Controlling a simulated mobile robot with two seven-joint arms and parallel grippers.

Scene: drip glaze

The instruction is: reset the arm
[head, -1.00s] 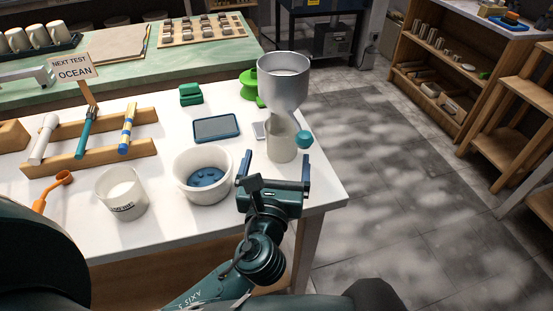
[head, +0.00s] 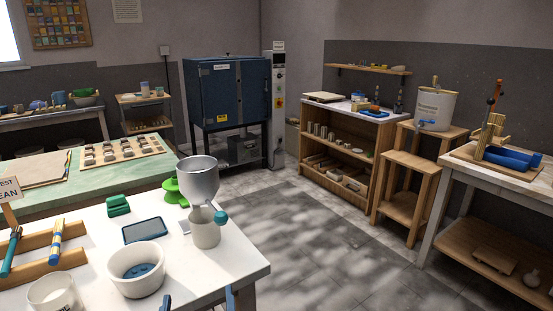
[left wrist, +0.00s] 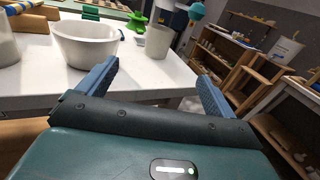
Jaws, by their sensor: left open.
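My left gripper (left wrist: 158,80) is open and empty in the left wrist view, its two blue fingers spread apart at the table's front edge. In the head view only bits of its blue fingers show at the bottom edge. The white table (head: 215,280) lies in front of it. A white bowl (head: 137,285) with blue glaze inside stands near the front edge. A cream cup (head: 205,240) stands beyond the gripper, under a grey funnel-shaped hopper (head: 198,183) with a teal knob (head: 221,217). My right gripper is not in view.
A blue tablet (head: 145,230), a green block (head: 118,205) and another white container (head: 52,291) are on the table. A blue kiln (head: 228,92), shelves (head: 345,155) and a side table (head: 500,180) stand beyond. The grey floor between is clear.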

